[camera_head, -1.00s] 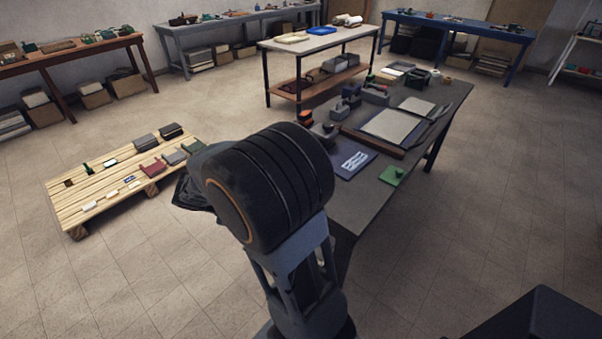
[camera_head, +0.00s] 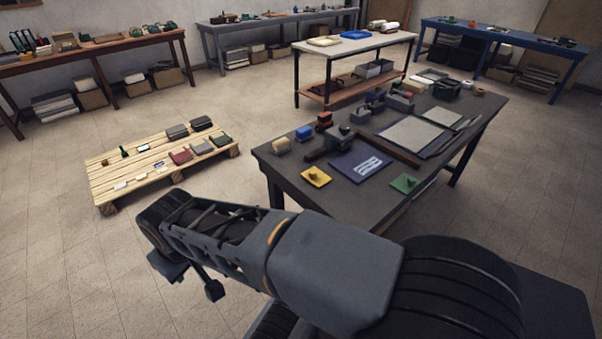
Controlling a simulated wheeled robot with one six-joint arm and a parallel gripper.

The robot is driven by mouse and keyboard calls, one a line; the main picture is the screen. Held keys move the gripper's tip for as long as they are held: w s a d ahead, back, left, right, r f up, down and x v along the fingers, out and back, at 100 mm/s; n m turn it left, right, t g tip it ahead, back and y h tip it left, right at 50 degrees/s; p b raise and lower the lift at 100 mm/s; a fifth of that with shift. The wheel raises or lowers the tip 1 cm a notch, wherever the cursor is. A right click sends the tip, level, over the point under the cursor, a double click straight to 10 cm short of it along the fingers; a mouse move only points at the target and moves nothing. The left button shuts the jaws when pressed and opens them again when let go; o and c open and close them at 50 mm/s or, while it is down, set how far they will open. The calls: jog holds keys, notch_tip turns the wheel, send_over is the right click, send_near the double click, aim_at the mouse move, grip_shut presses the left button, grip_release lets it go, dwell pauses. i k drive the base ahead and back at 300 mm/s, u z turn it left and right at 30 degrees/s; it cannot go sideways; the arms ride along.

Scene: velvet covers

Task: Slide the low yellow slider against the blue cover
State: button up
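The low yellow slider (camera_head: 317,176) is a flat yellow plate with a small raised knob, lying near the front left edge of the dark table. The blue cover (camera_head: 362,165) is a flat navy piece with a white patterned patch, lying to its right. A narrow gap of table shows between them. My arm reaches left across the front, below the table in the picture. Dark parts hanging under its left end seem to be my gripper (camera_head: 191,279), over the floor and well away from the slider. Its fingers are too unclear to tell open or shut.
A green plate with a knob (camera_head: 405,183) lies right of the blue cover. A wooden pallet (camera_head: 108,195) stands on the floor at left.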

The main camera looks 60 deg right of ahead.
aim_at(319, 179)
jog(key=k, duration=0.5)
jog(key=z, duration=1)
jog(key=i, duration=0.5)
jog(key=u, duration=0.05)
